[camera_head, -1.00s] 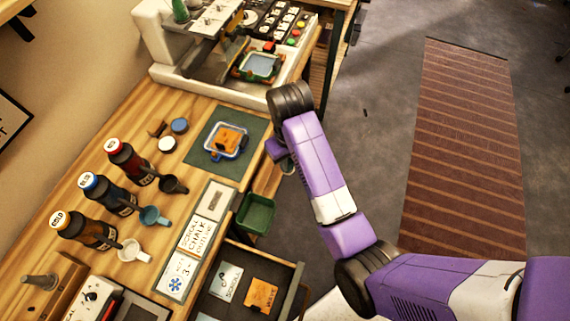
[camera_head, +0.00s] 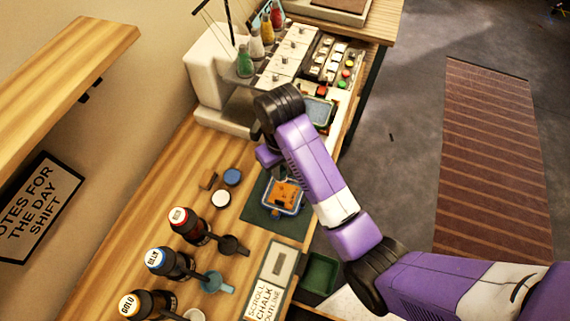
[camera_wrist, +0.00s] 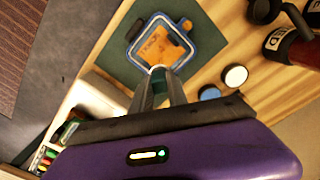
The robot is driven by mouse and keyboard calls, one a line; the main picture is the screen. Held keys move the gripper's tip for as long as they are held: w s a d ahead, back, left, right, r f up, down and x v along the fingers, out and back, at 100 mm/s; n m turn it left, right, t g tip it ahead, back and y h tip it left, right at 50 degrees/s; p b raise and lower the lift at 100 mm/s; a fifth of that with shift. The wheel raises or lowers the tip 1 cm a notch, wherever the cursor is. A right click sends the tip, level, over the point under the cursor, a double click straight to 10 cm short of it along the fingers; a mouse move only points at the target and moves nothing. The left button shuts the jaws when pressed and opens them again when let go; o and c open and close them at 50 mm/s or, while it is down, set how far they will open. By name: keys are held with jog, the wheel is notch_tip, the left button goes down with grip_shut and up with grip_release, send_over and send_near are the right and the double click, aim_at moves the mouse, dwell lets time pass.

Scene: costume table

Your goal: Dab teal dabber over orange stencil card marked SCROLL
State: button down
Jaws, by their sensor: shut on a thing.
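An orange stencil card (camera_head: 288,194) lies within a blue-rimmed frame or tray (camera_head: 298,210) on a dark green mat (camera_head: 258,218).
White (camera_head: 221,198) and blue (camera_head: 232,177) round pots stand left of the mat. Bottles with red (camera_head: 180,216), blue (camera_head: 157,259) and gold (camera_head: 130,303) caps stand nearer. A white machine (camera_head: 212,75) stands behind. A green bin (camera_head: 320,273) sits beside the table.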

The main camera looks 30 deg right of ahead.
aim_at(282, 179)
jog(key=shift+s+f, duration=0.15)
jog(key=shift+f, duration=2.65)
jog(key=shift+f, duration=0.55)
jog(key=shift+s+f, duration=0.1)
jog(key=shift+f, duration=0.05)
dwell(0.5)
jog(key=shift+r, duration=3.6)
jog(key=shift+f, duration=0.1)
jog(key=shift+a+f+b, duration=0.25)
jog(key=shift+f, duration=0.7)
jog(key=shift+a+f+b, duration=0.2)
jog(key=shift+f+b, duration=0.1)
jog(key=shift+f, duration=0.65)
jog(key=shift+a+f+b, duration=0.25)
jog(key=shift+f, duration=0.7)
